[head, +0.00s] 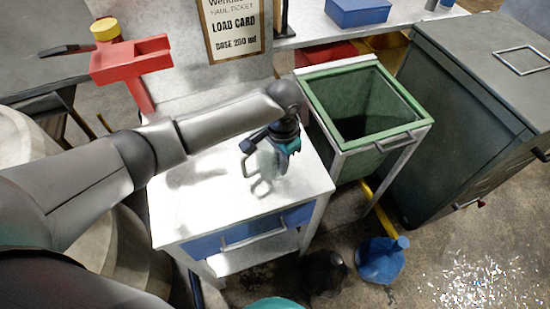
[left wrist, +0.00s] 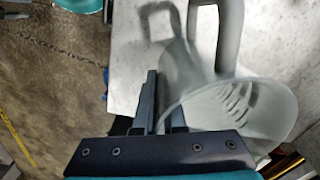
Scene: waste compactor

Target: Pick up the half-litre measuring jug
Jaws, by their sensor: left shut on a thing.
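The measuring jug (head: 266,166) is a clear, greyish jug with a loop handle, at the white top of the small side table. My left gripper (head: 272,140) comes down over it and is shut on it. In the left wrist view the jug (left wrist: 235,110) shows its open rim, graduation marks inside and its handle. The left fingers (left wrist: 160,110) are at the jug's rim and side wall. Whether the jug's base touches the table is hard to tell. My right gripper is not in view.
The side table (head: 185,215) has a blue drawer. A green-rimmed open bin (head: 335,85) stands close on the right, beside a dark green cabinet (head: 450,130). A load card (head: 232,30) reads 250 ml. A blue object (head: 380,260) and a dark one (head: 324,272) lie on the floor.

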